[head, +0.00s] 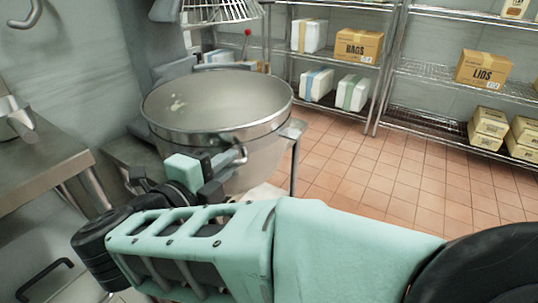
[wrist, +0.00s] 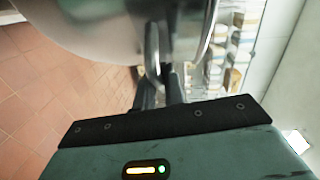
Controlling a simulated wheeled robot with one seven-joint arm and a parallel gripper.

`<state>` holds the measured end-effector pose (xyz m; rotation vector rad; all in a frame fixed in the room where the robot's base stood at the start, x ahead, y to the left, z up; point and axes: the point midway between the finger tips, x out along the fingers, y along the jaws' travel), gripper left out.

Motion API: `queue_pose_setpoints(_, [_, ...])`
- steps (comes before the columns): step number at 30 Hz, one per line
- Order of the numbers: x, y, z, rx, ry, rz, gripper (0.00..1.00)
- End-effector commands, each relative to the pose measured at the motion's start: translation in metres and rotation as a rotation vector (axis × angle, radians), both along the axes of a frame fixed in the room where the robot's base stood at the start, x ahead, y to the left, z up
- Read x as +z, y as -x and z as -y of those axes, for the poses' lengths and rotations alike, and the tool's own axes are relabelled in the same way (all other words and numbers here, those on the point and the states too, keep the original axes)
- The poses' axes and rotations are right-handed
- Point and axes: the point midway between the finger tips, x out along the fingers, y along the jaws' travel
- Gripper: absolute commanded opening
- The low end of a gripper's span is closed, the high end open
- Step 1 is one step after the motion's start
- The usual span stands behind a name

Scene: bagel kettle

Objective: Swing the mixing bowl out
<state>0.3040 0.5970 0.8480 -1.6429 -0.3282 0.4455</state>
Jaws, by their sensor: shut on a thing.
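The large steel mixing bowl (head: 235,155) stands in front of the mixer in the head view, with a pale smear inside. Its curved side fills the upper left of the wrist view (wrist: 90,25). A looped metal handle (head: 236,155) sticks out from the bowl's near side, and it also shows in the wrist view (wrist: 152,50). My gripper (wrist: 160,88) is shut on this handle. In the head view my gripper (head: 222,172) is beside the bowl's near wall, its fingertips partly hidden.
A steel table (head: 40,165) stands at the left. Wire shelves (head: 430,68) with boxes and packages line the back right. The tiled floor (head: 400,175) to the right of the bowl is clear. A thin metal post (head: 294,165) stands just right of the bowl.

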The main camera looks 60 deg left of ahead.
Motion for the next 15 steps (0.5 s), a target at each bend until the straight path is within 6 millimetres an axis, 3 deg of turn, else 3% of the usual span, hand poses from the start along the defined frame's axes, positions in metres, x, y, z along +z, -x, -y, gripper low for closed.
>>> queue_pose_setpoints(11, [-0.0010,0.0005,-0.0004,-0.003,0.001,-0.001,0.00])
queue_pose_setpoints(12, [-0.0009,0.0005,-0.0005,-0.003,0.001,-0.001,0.16])
queue_pose_setpoints(13, [-0.0009,0.0005,-0.0005,-0.003,0.001,-0.001,0.25])
queue_pose_setpoints(14, [-0.0009,0.0005,-0.0005,-0.003,0.001,-0.001,0.33])
queue_pose_setpoints(15, [-0.0008,0.0006,-0.0005,-0.003,0.001,-0.001,0.33])
